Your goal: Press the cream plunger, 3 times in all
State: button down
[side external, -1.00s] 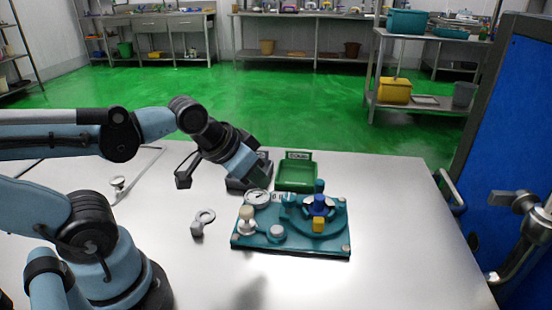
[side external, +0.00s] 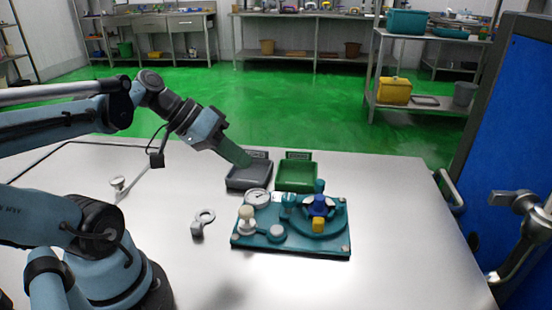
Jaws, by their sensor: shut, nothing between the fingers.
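The cream plunger (side external: 246,213) has a round cream knob and stands upright at the left side of the teal board (side external: 268,245). My gripper (side external: 246,161) is shut and empty. It points down to the right, in the air up and behind the plunger in the picture, in front of the grey tray's back edge. It is apart from the plunger. The plunger's knob is in plain view.
A grey tray (side external: 249,181) and a green tray (side external: 296,178) stand behind. A grey ring-ended piece (side external: 203,222) lies left. Table's right side is clear.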

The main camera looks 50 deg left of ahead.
dwell(0.4)
send_near(249, 209)
jog(key=shift+w+d+f, duration=0.4)
jog(key=shift+w+d, duration=0.1)
jog(key=shift+w, duration=0.3)
jog(key=shift+w+d+f, duration=0.4)
jog(key=shift+w+d, duration=0.05)
jog(key=shift+w, duration=0.3)
jog(key=shift+w+d+f, duration=0.4)
jog(key=shift+w+d, duration=0.1)
jog(key=shift+w, duration=0.3)
jog(key=shift+f, duration=0.15)
dwell(0.4)
jog(key=shift+f, duration=0.3)
jog(key=shift+f, duration=1.05)
dwell(1.1)
jog(key=shift+r, duration=1.45)
jog(key=shift+r, duration=0.1)
jog(key=shift+r, duration=2.45)
